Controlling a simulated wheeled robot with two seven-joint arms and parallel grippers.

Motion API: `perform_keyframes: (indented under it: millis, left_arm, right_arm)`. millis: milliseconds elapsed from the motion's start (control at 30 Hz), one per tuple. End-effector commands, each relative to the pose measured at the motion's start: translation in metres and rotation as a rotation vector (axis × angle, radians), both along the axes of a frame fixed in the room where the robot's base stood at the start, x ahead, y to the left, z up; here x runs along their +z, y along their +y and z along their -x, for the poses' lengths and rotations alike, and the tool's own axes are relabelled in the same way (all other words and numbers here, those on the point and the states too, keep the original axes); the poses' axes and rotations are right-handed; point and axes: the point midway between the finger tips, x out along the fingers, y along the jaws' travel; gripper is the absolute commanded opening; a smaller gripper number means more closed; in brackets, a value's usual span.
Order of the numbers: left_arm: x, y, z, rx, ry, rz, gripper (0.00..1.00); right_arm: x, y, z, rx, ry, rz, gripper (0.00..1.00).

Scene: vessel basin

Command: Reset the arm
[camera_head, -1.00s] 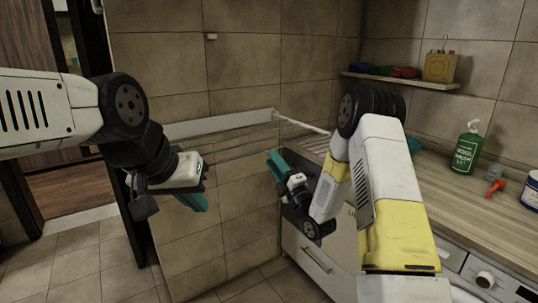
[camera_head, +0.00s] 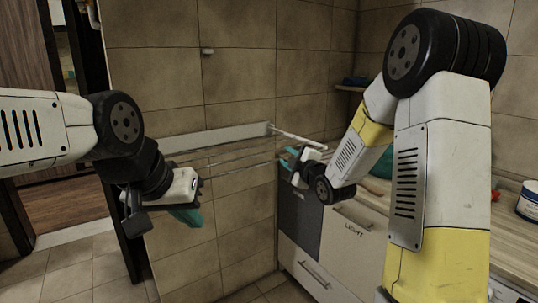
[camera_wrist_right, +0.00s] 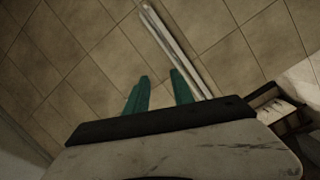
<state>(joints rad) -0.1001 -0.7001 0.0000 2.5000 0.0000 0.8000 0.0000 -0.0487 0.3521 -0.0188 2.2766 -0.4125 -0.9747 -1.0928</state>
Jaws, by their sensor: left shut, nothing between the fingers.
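My left gripper (camera_head: 187,217) hangs at the left of the head view in front of the tiled wall, its teal fingers pointing down and partly hidden by its body. It is shut with nothing in it. My right gripper (camera_head: 287,160) is near the middle of the head view, by the wall corner, with its arm bent high at the right. In the right wrist view its two teal fingers (camera_wrist_right: 160,90) stand apart with nothing between them, so it is open and empty.
A wall-mounted rack (camera_head: 220,136) with thin rails runs along the tiled wall between the grippers. Cabinet drawers (camera_head: 350,229), one marked "LIGHT", lie below my right gripper. A wooden counter (camera_head: 512,235) with a white jar (camera_head: 530,200) is at the right. Floor is clear at lower left.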

Motion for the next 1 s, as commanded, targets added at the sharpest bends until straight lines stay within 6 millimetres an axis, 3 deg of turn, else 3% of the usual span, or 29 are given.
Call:
perform_keyframes:
  millis: [33,167,267,367,500,700,833,1000]
  left_arm:
    - [0.0,0.0,0.0,0.0,0.0,0.0,0.0]
    - [0.0,0.0,0.0,0.0,0.0,0.0,0.0]
    - [0.0,0.0,0.0,0.0,0.0,0.0,0.0]
    - [0.0,0.0,0.0,0.0,0.0,0.0,0.0]
    - [0.0,0.0,0.0,0.0,0.0,0.0,0.0]
    - [0.0,0.0,0.0,0.0,0.0,0.0,0.0]
    - [0.0,0.0,0.0,0.0,0.0,0.0,0.0]
    - [0.0,0.0,0.0,0.0,0.0,0.0,0.0]
  right_arm:
    - [0.015,-0.011,0.01,-0.039,0.067,-0.038,0.29]
    - [0.03,-0.039,0.045,-0.163,0.288,-0.176,0.29]
    - [0.038,-0.058,0.084,-0.269,0.45,-0.305,0.29]
    - [0.041,-0.072,0.132,-0.377,0.61,-0.444,0.29]
    - [0.039,-0.083,0.211,-0.529,0.826,-0.643,0.29]
    - [0.028,-0.082,0.309,-0.699,1.066,-0.853,0.29]
    - [0.023,-0.08,0.342,-0.756,1.148,-0.916,0.29]
    - [0.021,-0.079,0.353,-0.778,1.178,-0.934,0.29]
